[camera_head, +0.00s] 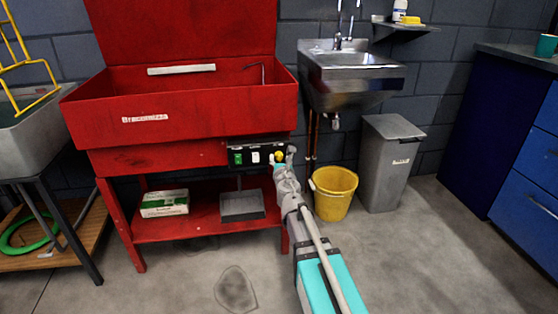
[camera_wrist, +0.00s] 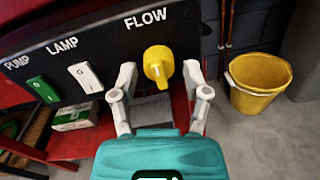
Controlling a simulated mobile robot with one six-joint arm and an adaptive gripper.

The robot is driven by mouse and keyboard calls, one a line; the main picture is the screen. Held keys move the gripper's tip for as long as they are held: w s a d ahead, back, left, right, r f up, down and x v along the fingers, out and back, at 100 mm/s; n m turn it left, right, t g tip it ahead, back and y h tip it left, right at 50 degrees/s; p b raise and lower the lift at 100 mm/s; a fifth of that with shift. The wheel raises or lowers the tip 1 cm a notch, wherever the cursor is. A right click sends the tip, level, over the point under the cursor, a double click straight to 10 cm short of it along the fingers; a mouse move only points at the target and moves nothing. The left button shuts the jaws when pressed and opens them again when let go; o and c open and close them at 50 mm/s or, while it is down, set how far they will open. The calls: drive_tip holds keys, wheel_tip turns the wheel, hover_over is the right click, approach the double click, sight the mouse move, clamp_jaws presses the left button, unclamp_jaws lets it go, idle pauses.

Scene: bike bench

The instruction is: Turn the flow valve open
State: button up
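The flow valve is a yellow knob (camera_wrist: 158,64) under the word FLOW on a black control panel (camera_wrist: 105,45) in the wrist view. In the head view the panel (camera_head: 245,155) sits at the front right of the red parts washer, and the yellow knob is small beside my gripper. My gripper (camera_wrist: 158,76) is open, with one grey finger on each side of the knob. A gap shows between the knob and each finger, so no grip on it is visible. The knob's narrow grip points down and slightly right.
A green PUMP switch (camera_wrist: 43,89) and a white LAMP switch (camera_wrist: 86,78) are left of the knob. The red washer (camera_head: 185,110) stands over a lower shelf. A yellow bucket (camera_head: 333,193) and grey bin (camera_head: 390,165) stand right. The front floor is mostly clear.

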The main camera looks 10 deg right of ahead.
drive_tip(key=shift+a, duration=0.1)
clamp_jaws()
drive_tip(key=shift+m, duration=0.4)
drive_tip(key=m, duration=0.2)
drive_tip(key=shift+m, duration=0.3)
drive_tip(key=m, duration=0.4)
drive_tip(key=shift+r+p, duration=0.1)
drive_tip(key=shift+p, duration=0.25)
drive_tip(key=m, duration=0.4)
drive_tip(key=shift+g+y, duration=0.3)
drive_tip(key=shift+m, duration=2)
